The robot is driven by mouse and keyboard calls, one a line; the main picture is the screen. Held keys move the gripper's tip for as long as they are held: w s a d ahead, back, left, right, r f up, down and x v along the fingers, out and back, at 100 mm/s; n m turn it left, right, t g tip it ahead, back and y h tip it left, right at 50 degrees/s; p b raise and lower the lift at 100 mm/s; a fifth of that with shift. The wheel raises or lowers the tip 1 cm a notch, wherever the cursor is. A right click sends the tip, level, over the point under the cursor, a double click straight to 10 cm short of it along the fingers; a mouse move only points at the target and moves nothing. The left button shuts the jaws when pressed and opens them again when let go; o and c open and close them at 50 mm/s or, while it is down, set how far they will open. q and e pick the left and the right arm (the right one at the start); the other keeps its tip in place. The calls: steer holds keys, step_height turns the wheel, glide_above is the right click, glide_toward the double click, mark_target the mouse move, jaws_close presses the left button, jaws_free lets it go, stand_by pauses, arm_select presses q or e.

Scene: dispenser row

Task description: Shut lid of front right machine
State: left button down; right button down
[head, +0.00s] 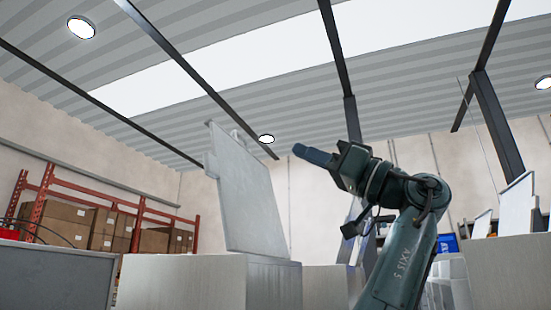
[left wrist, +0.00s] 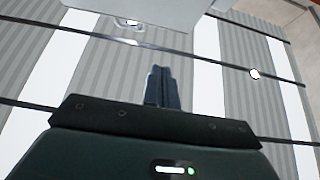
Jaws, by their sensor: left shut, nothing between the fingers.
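A pale grey lid (head: 243,195) stands open, nearly upright and slightly tilted, on a white box-shaped machine (head: 185,282) in the middle of the head view. I cannot tell for sure whether this is the front right machine. My left gripper (head: 301,150) is raised just right of the lid's upper part, pointing left, with a visible gap to it. In the left wrist view its fingers (left wrist: 161,86) are together and empty. A pale panel (left wrist: 130,14), apparently the lid, crosses the top of that view beyond the fingertips. My right gripper is not in view.
Other upright lids (head: 516,207) stand at the far right above a white machine (head: 512,272). A grey machine (head: 55,276) is at the lower left. Red shelving (head: 44,187) with cardboard boxes (head: 62,219) stands behind. The space above the machines is open.

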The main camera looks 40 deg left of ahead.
arm_select(q)
steer(key=p, duration=0.1)
glide_toward(229, 136)
step_height(229, 136, up, 4)
steer(key=shift+s+a+f, duration=0.15)
steer(key=shift+s+a, duration=0.1)
steer(key=shift+a, duration=0.55)
steer(key=shift+s+a+f, duration=0.15)
steer(key=shift+s+a, duration=0.05)
steer(key=shift+a, duration=0.55)
steer(key=shift+s+a+f, duration=0.1)
steer(key=shift+s+a, duration=0.15)
steer(key=shift+a, duration=0.55)
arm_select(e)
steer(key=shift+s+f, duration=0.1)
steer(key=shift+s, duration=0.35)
arm_select(q)
steer(key=shift+a, duration=0.1)
